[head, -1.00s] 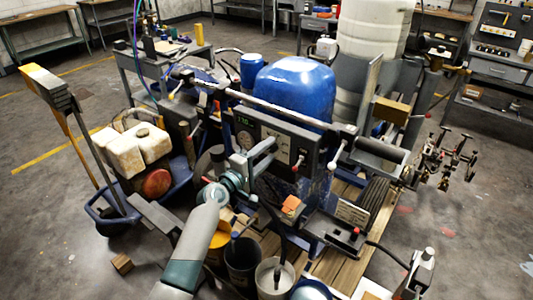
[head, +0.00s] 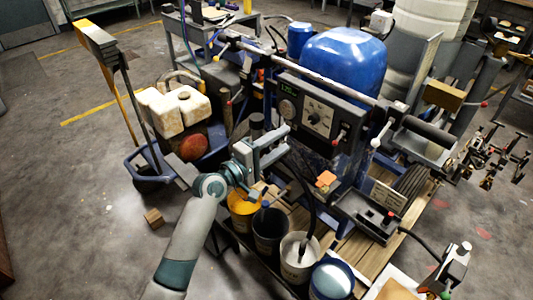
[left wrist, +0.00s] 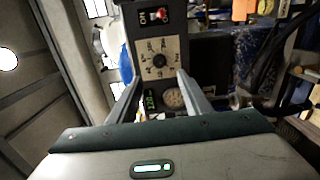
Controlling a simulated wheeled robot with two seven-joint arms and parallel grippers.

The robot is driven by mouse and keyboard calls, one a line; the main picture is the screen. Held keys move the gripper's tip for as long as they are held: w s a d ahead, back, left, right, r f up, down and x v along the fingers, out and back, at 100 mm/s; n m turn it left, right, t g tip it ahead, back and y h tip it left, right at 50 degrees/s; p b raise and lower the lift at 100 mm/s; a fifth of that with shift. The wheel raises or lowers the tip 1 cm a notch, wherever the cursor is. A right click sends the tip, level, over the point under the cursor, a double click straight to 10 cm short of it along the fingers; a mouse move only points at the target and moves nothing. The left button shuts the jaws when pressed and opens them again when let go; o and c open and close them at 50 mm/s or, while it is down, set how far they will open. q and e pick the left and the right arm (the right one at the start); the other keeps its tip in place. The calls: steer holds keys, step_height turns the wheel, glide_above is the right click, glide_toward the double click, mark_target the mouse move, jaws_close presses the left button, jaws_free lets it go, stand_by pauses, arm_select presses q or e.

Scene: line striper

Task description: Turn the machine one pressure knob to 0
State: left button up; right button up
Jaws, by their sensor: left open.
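The machine's dark control panel (head: 304,117) faces me in the head view. It has a green display (head: 289,88), a round gauge (head: 287,109), a pressure knob (head: 315,118) on a pale dial plate and a red switch (head: 337,138). In the left wrist view, the dark knob (left wrist: 158,60) sits in the middle of its pale dial, beyond the fingertips. The red switch (left wrist: 162,14) and gauge (left wrist: 172,98) lie either side of it. My left gripper (head: 284,142) is open and empty, left of and below the knob in the head view. The dial's figures are too small to read surely.
A blue tank (head: 345,60) stands behind the panel. A long bar (head: 300,72) crosses above it. Several buckets, including a white one (head: 298,258), stand below my gripper. A cart with white jugs (head: 175,112) is at the left. Open floor lies farther left.

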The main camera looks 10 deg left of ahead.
arm_select(q)
steer(key=shift+b+v, duration=0.4)
steer(key=shift+v, duration=2.15)
steer(key=s+a+f+m+g+y, duration=0.1)
steer(key=s+a+f+y, duration=0.1)
steer(key=f, duration=1.1)
steer(key=s+a+f+m+g+y+b, duration=0.1)
steer(key=s+a+f+g+y, duration=0.15)
steer(key=f, duration=1.05)
steer(key=s+a+f+g+y, duration=0.1)
steer(key=s+a+f+y, duration=0.1)
steer(key=f, duration=1.1)
steer(key=s+a+f+m+g+y, duration=0.2)
steer(key=s+a+f+m+g, duration=0.1)
steer(key=s+f, duration=1.15)
steer(key=s+a+f+m+g, duration=0.1)
steer(key=s+f, duration=0.5)
steer(key=s, duration=0.6)
steer(key=s+a+f+m+g+y+b, duration=0.1)
steer(key=s+a+f+m+g, duration=0.1)
steer(key=s+f, duration=0.5)
steer(key=s+a+f+m+g+y, duration=0.1)
steer(key=s+f+m, duration=0.4)
steer(key=s, duration=1.4)
steer(key=shift+a+f+m+g, duration=0.3)
steer(key=shift+a+f+g, duration=0.4)
steer(key=shift+g, duration=0.35)
